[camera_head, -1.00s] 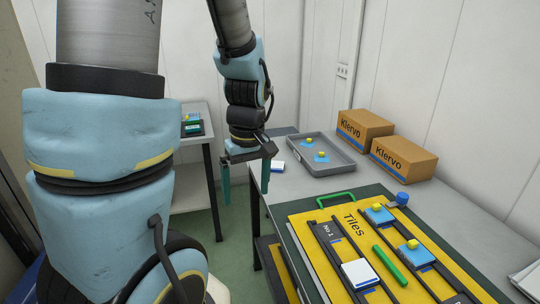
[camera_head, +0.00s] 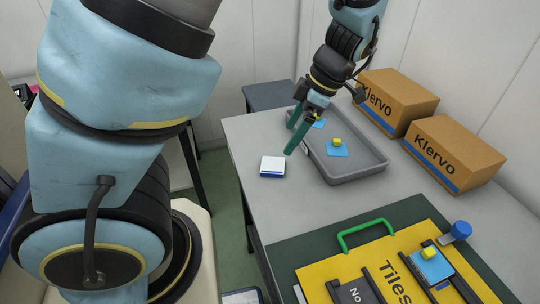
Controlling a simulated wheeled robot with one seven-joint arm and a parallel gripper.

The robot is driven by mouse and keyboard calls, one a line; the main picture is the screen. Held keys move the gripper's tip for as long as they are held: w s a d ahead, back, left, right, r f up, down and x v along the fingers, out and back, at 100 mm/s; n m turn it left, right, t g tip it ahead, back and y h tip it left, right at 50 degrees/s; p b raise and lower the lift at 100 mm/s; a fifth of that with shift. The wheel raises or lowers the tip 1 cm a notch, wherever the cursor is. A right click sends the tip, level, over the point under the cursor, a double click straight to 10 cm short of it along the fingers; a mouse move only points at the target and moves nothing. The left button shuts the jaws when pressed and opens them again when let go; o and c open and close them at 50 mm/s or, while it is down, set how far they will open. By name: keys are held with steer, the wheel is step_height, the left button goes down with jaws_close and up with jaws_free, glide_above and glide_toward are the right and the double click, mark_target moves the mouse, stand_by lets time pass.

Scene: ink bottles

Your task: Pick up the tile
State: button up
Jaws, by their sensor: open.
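My gripper (camera_head: 290,139) is open, with teal fingers pointing down at the left edge of the grey tray. Nothing shows between the fingers. Another blue tile (camera_head: 319,124) lies farther back in the tray, partly hidden by my gripper. A white tile-like block with a blue lower edge (camera_head: 272,166) lies on the table, left of the tray and apart from the fingers. A third blue tile with a yellow knob (camera_head: 432,264) sits on the yellow "Tiles" board.
The grey tray (camera_head: 357,176) has raised walls. Two Klervo boxes (camera_head: 398,101) (camera_head: 453,153) stand right of it. The yellow board (camera_head: 330,270) with black rails and a green handle (camera_head: 364,232) is in front. A blue cylinder (camera_head: 461,230) stands at its right. Bare table lies between.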

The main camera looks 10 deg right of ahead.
glide_toward(270, 164)
steer(key=shift+x, duration=1.25)
steer(key=p+x, duration=0.2)
steer(key=x, duration=0.2)
steer(key=shift+a+f, duration=0.2)
steer(key=shift+w+a+f, duration=0.1)
steer(key=shift+f, duration=0.35)
steer(key=c, duration=1.4)
steer(key=shift+r, duration=0.1)
